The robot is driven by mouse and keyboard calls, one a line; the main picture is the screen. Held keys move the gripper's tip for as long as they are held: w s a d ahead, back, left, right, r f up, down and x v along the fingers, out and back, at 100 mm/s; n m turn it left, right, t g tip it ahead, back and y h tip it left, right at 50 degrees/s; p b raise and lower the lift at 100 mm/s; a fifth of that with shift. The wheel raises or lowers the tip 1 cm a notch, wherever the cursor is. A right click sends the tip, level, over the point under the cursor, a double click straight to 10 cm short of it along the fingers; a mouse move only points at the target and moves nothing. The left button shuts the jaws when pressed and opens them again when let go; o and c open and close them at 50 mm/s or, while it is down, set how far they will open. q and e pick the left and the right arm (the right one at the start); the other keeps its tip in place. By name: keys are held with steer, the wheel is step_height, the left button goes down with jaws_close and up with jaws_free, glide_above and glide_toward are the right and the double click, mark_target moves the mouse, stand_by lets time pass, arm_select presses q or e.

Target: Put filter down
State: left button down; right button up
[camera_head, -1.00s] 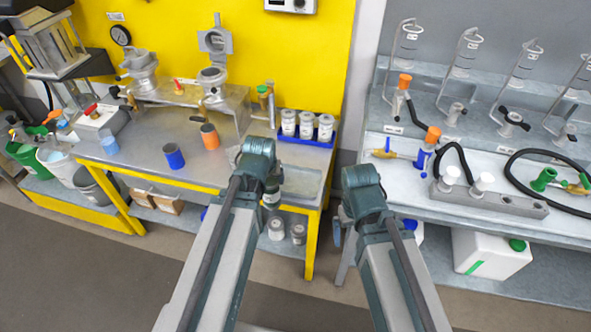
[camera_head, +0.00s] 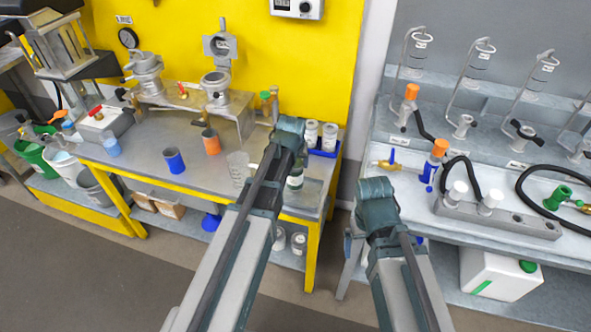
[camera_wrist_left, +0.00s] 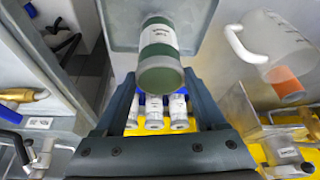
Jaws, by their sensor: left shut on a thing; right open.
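My left gripper (camera_wrist_left: 160,95) is shut on the filter (camera_wrist_left: 160,55), a pale cylinder with a green band and green end. In the left wrist view it stands out between the two fingers, in front of a grey metal tray (camera_wrist_left: 118,25). In the head view the filter (camera_head: 295,181) shows beside my left arm, over the tray end (camera_head: 313,196) of the yellow-edged bench. Whether its base touches the tray cannot be told. My left fingers are mostly hidden by the arm there. My right gripper (camera_head: 355,243) is open, low in front of the gap between the benches, partly hidden by its arm.
A clear jug (camera_head: 238,168) stands left of my left arm, with orange (camera_head: 211,141) and blue (camera_head: 174,160) cups further left. White jars (camera_head: 329,137) stand in a blue rack (camera_head: 322,153) behind the tray. The right bench holds a grey block (camera_head: 500,215) and hoses.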

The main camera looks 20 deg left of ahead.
arm_select(q)
steer(key=shift+f+b, duration=0.95)
steer(key=shift+f, duration=0.4)
steer(key=shift+f, duration=0.15)
jaws_free()
steer(key=p+v, duration=1.1)
steer(key=v, duration=0.1)
